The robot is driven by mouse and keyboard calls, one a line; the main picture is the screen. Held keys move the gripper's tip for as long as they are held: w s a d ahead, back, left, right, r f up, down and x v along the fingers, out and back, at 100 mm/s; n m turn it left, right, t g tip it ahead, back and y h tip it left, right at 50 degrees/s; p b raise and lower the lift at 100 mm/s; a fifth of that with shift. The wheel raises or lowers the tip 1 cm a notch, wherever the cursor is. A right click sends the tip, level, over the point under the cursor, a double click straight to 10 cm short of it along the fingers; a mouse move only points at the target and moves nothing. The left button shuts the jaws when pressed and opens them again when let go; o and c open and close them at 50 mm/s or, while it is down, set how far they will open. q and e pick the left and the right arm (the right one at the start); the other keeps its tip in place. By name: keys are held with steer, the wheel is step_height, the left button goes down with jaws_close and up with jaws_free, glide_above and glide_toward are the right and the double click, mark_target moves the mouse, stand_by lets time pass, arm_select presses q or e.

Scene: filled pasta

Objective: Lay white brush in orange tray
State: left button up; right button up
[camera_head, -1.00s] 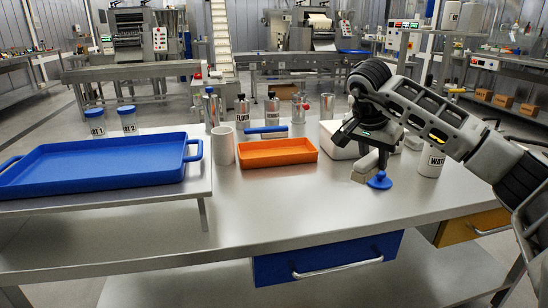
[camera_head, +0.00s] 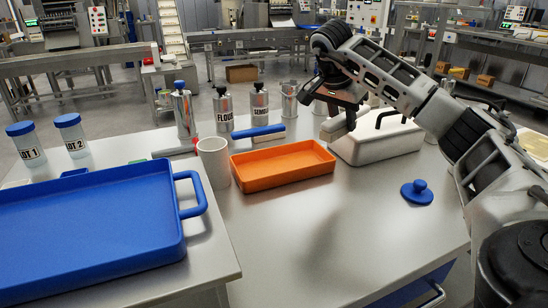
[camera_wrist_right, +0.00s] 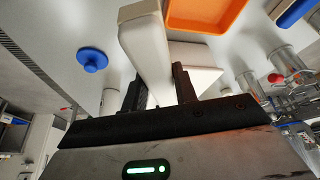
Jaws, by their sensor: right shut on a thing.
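The white brush (camera_wrist_right: 147,45) is a long, plain white block between the fingers of my right gripper (camera_wrist_right: 160,95) in the right wrist view. In the head view my right gripper (camera_head: 345,103) is shut on it, and the brush's white end (camera_head: 335,128) shows below the fingers, just right of the orange tray. The orange tray (camera_head: 252,180) is shallow and empty on the steel table; its corner also shows at the top of the wrist view (camera_wrist_right: 205,25). The brush is not over the tray in the head view. My left gripper is out of view.
A white box (camera_head: 385,145) with a dark handle stands right of the tray. A blue knobbed lid (camera_head: 417,192) lies front right. A white cup (camera_head: 213,163) stands at the tray's left, beside a big blue tray (camera_head: 90,230).

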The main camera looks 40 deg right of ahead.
steer(key=w+a+f, duration=0.3)
steer(key=w+a, duration=0.1)
steer(key=w, duration=0.1)
steer(key=b, duration=0.1)
glide_above(292, 167)
steer(key=s, duration=0.1)
steer(key=f, duration=0.3)
steer(key=a+f, duration=0.1)
steer(key=f, duration=0.1)
steer(key=shift+w+a+f, duration=0.25)
steer(key=shift+w+f, duration=0.15)
steer(key=shift+f, duration=0.25)
step_height(292, 167, down, 3)
steer(key=shift+w+r+b, duration=0.1)
steer(key=shift+b, duration=0.3)
steer(key=shift+f, duration=0.25)
steer(key=shift+r, duration=0.1)
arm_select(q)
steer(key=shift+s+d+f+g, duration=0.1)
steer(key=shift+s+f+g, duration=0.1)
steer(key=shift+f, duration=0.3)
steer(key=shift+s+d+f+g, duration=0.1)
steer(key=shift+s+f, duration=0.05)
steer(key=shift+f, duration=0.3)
arm_select(e)
steer(key=o, duration=0.9)
